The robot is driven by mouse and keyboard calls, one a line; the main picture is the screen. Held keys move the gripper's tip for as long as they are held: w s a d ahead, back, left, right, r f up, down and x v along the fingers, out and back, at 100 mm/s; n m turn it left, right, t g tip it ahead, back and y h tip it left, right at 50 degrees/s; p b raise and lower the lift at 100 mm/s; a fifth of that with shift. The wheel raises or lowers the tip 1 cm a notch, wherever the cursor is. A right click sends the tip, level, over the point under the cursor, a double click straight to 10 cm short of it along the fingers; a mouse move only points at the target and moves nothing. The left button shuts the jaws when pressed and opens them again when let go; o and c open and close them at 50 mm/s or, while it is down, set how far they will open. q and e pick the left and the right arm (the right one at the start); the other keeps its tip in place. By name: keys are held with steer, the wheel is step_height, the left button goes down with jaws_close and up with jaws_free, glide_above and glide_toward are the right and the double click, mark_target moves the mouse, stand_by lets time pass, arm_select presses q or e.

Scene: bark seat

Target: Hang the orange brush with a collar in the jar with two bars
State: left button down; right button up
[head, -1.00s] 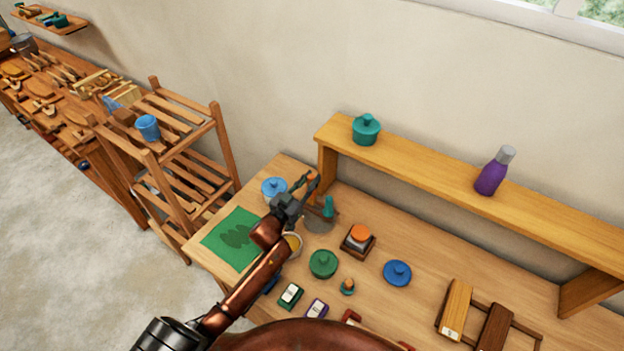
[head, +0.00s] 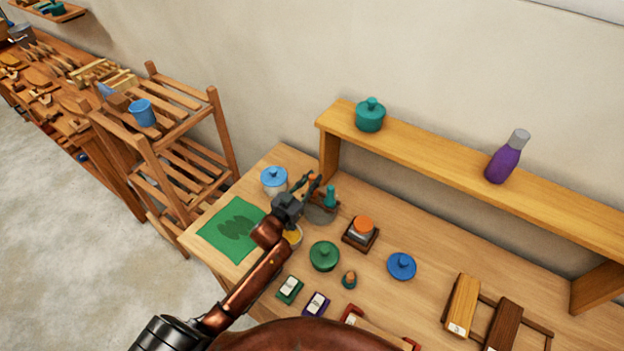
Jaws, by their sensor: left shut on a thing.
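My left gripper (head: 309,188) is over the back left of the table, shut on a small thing. An orange bit (head: 309,177) shows at its fingertips and looks like part of the orange brush. The gripper covers most of it, and its collar cannot be made out. A white jar with a blue lid (head: 273,177) stands just left of the gripper. A teal upright piece (head: 330,197) stands just right of it, by a grey round surface (head: 320,214). I cannot make out a jar with two bars; the gripper hides part of this area. My right gripper is not in view.
A green mat (head: 228,240) lies at the left corner. A yellow-filled bowl (head: 293,236) is partly under my arm. A raised shelf (head: 440,150) runs behind.

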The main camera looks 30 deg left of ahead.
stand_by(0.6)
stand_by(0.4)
arm_select(q)
steer(key=shift+f, duration=0.45)
steer(key=c, duration=1.7)
jaws_free()
steer(key=shift+o, duration=0.5)
steer(key=shift+o, duration=1)
steer(key=shift+r, duration=0.1)
